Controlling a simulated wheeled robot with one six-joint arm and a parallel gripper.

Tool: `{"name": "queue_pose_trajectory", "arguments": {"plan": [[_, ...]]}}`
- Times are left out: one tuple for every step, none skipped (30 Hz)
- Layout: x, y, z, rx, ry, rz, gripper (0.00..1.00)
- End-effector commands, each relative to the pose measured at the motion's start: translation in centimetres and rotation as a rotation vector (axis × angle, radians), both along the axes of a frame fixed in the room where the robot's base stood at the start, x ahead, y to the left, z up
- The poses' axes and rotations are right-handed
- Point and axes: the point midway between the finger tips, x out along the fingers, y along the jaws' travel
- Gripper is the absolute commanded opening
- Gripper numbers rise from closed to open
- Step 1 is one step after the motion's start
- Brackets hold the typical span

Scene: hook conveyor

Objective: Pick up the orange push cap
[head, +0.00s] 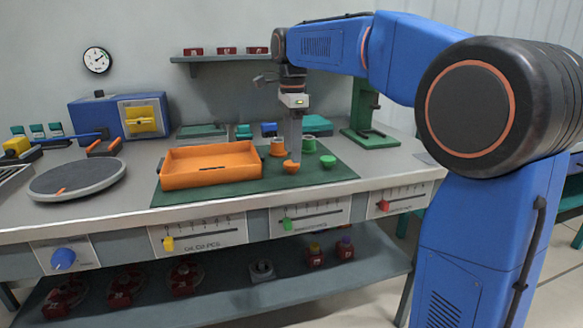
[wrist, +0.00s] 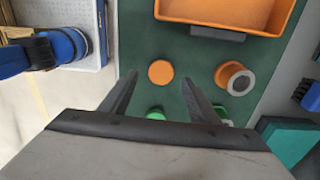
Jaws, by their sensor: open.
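In the wrist view the cap (wrist: 160,72) shows as a plain disc near the line between the fingertips. My gripper (head: 295,156) points down, open and empty, just above or behind the cap. In the wrist view my gripper's (wrist: 159,77) fingers stand to either side of the disc. I cannot tell the exact height gap.
An orange tray (head: 212,165) lies left of the cap. An orange hollow cylinder (wrist: 234,77) stands close by. A green cap (head: 328,162) and green cylinder (head: 309,146) are to the right. A green press stand (head: 370,125) is behind right.

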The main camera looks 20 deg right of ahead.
Motion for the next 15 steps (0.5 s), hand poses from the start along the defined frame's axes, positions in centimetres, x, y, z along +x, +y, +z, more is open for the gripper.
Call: {"name": "queue_pose_trajectory", "arguments": {"plan": [[0.1,0.1,-0.8,0.0,0.002,0.0,0.56],[0.1,0.1,-1.2,0.0,0.002,0.0,0.56],[0.2,0.2,-1.8,0.0,0.003,0.0,0.56],[0.2,0.2,-2.1,0.0,0.002,0.0,0.56],[0.2,0.2,-2.5,0.0,0.002,0.0,0.56],[0.2,0.1,-2.8,0.0,0.002,0.0,0.56],[0.2,0.1,-3.1,0.0,0.002,0.0,0.56],[0.2,0.1,-3.3,0.0,0.001,0.0,0.56],[0.2,0.1,-3.5,0.0,0.001,0.0,0.56],[0.2,0.1,-3.5,0.0,0.0,0.0,0.56],[0.2,0.1,-3.6,0.0,0.0,0.0,0.56],[0.2,0.1,-3.6,0.0,0.0,0.0,0.56],[0.2,0.1,-3.6,0.0,0.0,0.0,0.56],[0.2,0.1,-3.6,0.0,0.0,0.0,0.56],[0.2,0.1,-3.6,0.0,0.0,0.0,0.56]]}}
